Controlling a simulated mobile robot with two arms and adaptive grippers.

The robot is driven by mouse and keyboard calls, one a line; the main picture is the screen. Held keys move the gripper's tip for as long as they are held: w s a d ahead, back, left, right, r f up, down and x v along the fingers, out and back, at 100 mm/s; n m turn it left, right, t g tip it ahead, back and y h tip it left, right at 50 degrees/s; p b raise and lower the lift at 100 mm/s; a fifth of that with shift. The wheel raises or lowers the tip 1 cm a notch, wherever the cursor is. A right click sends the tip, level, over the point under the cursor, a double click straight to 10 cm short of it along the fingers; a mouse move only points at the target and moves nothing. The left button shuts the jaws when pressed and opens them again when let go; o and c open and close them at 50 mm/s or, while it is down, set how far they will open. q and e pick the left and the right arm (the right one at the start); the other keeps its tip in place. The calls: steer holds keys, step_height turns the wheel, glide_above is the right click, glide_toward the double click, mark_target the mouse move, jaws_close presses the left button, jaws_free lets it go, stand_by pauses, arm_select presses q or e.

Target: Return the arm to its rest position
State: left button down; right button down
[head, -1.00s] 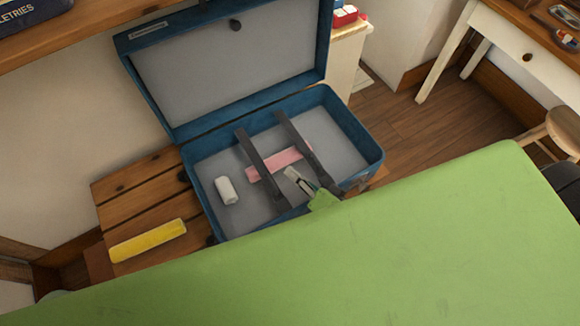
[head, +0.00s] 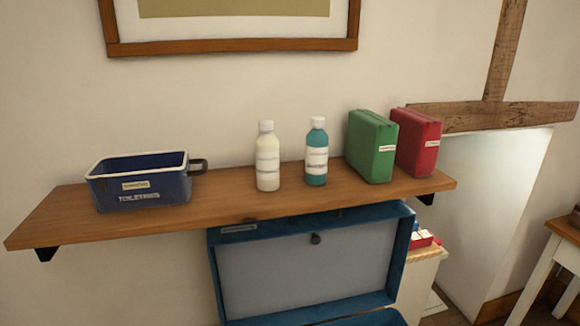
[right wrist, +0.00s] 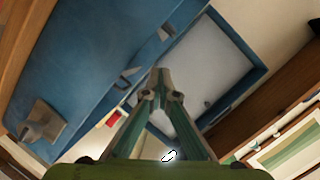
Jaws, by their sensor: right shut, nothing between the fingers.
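My right gripper (right wrist: 160,84) is in the right wrist view, its two fingers together at the tips with nothing between them. The blue suitcase (right wrist: 80,75) fills much of that view behind the fingers, and its open lid with a grey lining shows beyond them. In the head view only the raised lid (head: 310,265) and a strip of the case show, below the shelf; the inside of the case is out of sight. No arm or gripper of mine shows in the head view, and my left gripper is in neither view.
A wooden wall shelf (head: 225,206) holds a dark blue bin (head: 140,188), a white bottle (head: 267,158), a teal bottle (head: 316,153), a green box (head: 371,148) and a red box (head: 417,142). A white table (head: 560,262) stands at the right.

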steer(key=s+d+r+n+g+h, duration=0.3)
steer(key=s+r+n+g+h, duration=0.3)
steer(key=n+g, duration=0.35)
step_height(320, 180, down, 26)
steer(key=s+g, duration=0.2)
steer(key=s+d+f+g, duration=0.1)
steer(key=s+d+f, duration=0.2)
steer(key=s+f, duration=1.3)
steer(key=shift+s+y, duration=0.3)
steer(key=shift+s, duration=0.4)
steer(key=shift+m, duration=0.25)
